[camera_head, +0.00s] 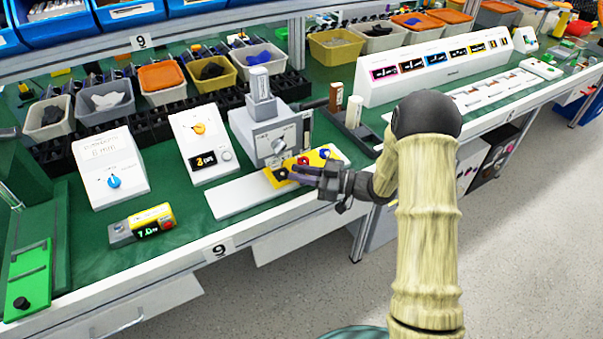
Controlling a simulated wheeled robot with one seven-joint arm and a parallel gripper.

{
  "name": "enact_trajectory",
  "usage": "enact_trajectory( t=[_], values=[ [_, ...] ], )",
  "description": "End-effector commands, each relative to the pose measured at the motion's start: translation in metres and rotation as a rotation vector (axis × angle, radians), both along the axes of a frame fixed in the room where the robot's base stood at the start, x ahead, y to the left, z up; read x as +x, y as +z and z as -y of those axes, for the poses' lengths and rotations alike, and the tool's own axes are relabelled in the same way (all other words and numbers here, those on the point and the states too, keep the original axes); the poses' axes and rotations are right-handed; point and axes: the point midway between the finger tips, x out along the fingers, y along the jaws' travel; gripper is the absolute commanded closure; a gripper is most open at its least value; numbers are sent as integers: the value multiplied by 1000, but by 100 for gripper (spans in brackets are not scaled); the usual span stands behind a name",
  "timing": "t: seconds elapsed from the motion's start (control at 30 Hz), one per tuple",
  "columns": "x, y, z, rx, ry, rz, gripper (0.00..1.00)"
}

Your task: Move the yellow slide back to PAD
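The yellow slide (279,177) sits on a long white base plate (232,200) in front of a grey press-like machine (270,135). It has dark and coloured round spots on top and lies toward the right half of the plate. My gripper (298,172) reaches in from the right, its dark fingers at the slide's front and partly covering it. I cannot tell whether the fingers touch the slide or how far apart they are. No PAD marking is legible.
White boxes with a blue knob (113,181) and an orange knob (199,128) stand to the left. A yellow-and-grey display unit (142,225) lies near the front edge. Bins line the back.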

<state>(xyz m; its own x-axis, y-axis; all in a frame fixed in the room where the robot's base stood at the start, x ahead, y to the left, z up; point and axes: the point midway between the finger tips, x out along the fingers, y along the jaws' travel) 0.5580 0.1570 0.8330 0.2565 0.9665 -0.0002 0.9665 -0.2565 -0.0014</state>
Motion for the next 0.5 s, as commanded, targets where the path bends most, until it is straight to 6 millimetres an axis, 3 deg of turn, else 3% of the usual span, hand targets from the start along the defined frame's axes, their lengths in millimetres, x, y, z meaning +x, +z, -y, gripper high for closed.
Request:
enact_trajectory(
  t=[0.03, 0.1, 0.13, 0.5],
  values=[
    [4, 2, 5, -3, -16, 7, 77],
    [4, 1, 5, -3, -15, 6, 63],
    [3, 1, 5, -3, -14, 6, 61],
    [1, 0, 7, -3, -9, 2, 61]
  ],
)
